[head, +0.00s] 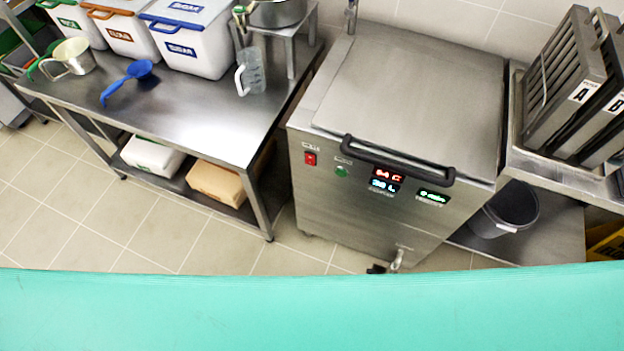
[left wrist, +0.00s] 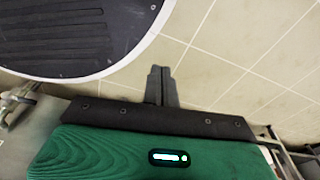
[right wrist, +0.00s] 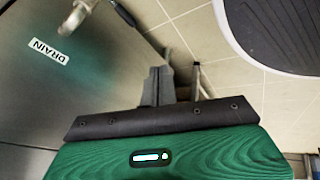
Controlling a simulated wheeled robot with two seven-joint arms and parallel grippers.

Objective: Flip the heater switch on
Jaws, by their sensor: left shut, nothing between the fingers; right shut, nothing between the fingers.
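The heater switch (head: 310,158) is a small red rocker in the head view, on the upper left of the steel stockpot unit's front panel (head: 340,215). It is too small to tell which way it is tipped. A green button (head: 341,171) sits to its right, then a red and blue display (head: 386,180) and a green display (head: 433,196). My left gripper (left wrist: 161,72) is shut and empty above the floor in the left wrist view. My right gripper (right wrist: 158,73) is shut and empty near a steel panel marked DRAIN. Neither gripper shows in the head view.
A black bar handle (head: 395,160) juts out along the lid's front edge, right of the switch. A drain tap (head: 397,260) sticks out low on the front. A steel table (head: 190,115) with bins stands left. A grey bucket (head: 505,210) is at right.

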